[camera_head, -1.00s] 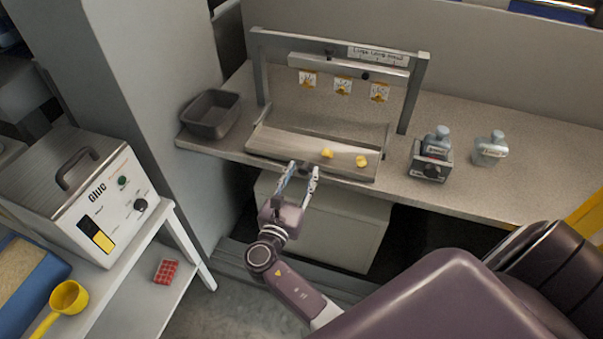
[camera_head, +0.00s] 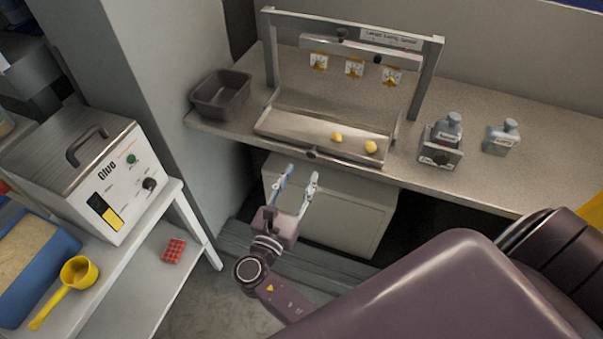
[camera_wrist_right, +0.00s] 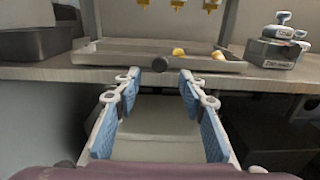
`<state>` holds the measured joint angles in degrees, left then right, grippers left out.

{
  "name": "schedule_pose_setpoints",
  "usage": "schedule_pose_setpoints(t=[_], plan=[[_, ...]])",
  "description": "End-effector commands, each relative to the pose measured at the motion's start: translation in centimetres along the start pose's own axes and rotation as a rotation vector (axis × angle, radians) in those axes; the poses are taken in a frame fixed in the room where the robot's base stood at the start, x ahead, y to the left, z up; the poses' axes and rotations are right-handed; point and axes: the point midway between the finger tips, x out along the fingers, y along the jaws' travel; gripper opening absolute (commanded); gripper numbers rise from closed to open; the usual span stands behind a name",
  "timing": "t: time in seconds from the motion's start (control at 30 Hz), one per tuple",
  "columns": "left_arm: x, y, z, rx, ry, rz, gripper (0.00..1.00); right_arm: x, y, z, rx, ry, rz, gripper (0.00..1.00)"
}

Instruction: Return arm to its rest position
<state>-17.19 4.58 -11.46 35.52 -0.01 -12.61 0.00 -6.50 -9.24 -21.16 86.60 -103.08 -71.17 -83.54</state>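My right gripper (camera_head: 299,184) is open and empty. In the head view it is in front of the workbench, below the tray's front edge. In the right wrist view its two blue-padded fingers (camera_wrist_right: 158,92) stand wide apart, with the bench edge and a dark round knob (camera_wrist_right: 160,64) beyond them. The metal tray (camera_head: 290,128) sits on the bench with two small yellow pieces, one (camera_head: 336,136) left of the other (camera_head: 371,147). My left gripper shows in neither view.
A dark grey bin (camera_head: 221,93) stands left of the tray. Right of it are a bottle in a holder (camera_head: 440,150) and another bottle (camera_head: 502,138). A cabinet (camera_head: 330,205) is under the bench. A glue machine (camera_head: 100,170) and a yellow scoop (camera_head: 78,273) are at left.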

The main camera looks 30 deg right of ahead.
Motion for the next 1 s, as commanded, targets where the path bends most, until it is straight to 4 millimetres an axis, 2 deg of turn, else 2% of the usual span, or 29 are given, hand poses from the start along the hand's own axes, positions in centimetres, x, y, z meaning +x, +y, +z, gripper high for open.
schedule_pose_setpoints(t=[0.37, 0.47, 0.57, 0.67, 0.7, 0.77, 0.8, 0.9, 1.0], plan=[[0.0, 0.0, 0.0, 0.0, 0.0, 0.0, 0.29, 0.0, 0.0, -0.1, 0.001, 0.002, 0.0, 0.38], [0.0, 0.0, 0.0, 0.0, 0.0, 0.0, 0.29, 0.0, 0.0, -1.5, 0.012, 0.032, 0.011, 0.38], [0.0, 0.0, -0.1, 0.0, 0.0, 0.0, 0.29, -0.2, 0.0, -5.6, 0.05, 0.127, 0.04, 0.38], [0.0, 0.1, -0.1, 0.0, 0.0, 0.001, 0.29, -1.1, -0.6, -12.3, 0.125, 0.287, 0.064, 0.38], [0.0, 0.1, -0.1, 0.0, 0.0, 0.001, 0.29, -1.8, -1.1, -15.3, 0.164, 0.363, 0.065, 0.38], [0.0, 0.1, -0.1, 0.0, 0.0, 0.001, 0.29, -3.0, -2.0, -19.7, 0.23, 0.478, 0.053, 0.38], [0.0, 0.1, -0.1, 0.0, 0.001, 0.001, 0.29, -4.0, -2.9, -22.5, 0.276, 0.553, 0.037, 0.38], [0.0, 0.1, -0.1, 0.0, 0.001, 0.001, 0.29, -7.0, -5.5, -29.2, 0.404, 0.738, -0.038, 0.38], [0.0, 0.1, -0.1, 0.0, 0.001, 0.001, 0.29, -10.6, -8.8, -35.1, 0.551, 0.91, -0.164, 0.38]])
